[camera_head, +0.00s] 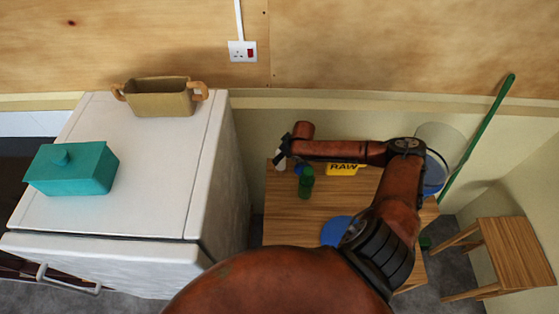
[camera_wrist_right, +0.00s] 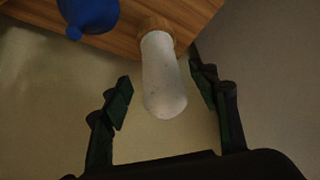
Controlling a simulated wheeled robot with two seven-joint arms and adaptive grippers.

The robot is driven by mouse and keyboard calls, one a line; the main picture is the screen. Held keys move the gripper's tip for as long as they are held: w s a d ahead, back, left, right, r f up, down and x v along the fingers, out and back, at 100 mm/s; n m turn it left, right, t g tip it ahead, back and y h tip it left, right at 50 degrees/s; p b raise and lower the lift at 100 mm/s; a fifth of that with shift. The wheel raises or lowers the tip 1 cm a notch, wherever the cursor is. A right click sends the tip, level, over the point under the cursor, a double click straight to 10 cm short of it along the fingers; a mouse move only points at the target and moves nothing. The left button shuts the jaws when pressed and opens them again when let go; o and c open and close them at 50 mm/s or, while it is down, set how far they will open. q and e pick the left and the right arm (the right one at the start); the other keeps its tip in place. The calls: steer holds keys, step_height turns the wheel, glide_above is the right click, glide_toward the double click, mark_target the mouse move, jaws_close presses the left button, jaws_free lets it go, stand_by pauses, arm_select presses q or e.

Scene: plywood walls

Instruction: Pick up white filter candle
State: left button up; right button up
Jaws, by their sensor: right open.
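The white filter candle (camera_wrist_right: 163,80) is a pale, rounded cylinder with a wood-coloured end at the edge of the wooden table (camera_wrist_right: 190,15) in the right wrist view. My right gripper (camera_wrist_right: 160,77) is open, with one finger on each side of the candle and visible gaps between. In the head view, my right gripper (camera_head: 284,153) is at the table's far left corner. A small pale part, probably the candle (camera_head: 280,166), shows just below it, mostly hidden. My left gripper is not in view.
On the wooden table (camera_head: 290,225) are a green bottle (camera_head: 306,184), a yellow RAW pack (camera_head: 343,169) and a blue round item (camera_head: 336,230). A white appliance (camera_head: 150,160) stands left. A wooden stool (camera_head: 510,250) and green pole (camera_head: 480,135) are right.

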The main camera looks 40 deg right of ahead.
steer(key=x, duration=0.3)
steer(key=shift+w+a+f, duration=0.1)
steer(key=shift+w+f, duration=0.05)
steer(key=shift+f, duration=0.05)
steer(key=c, duration=1.5)
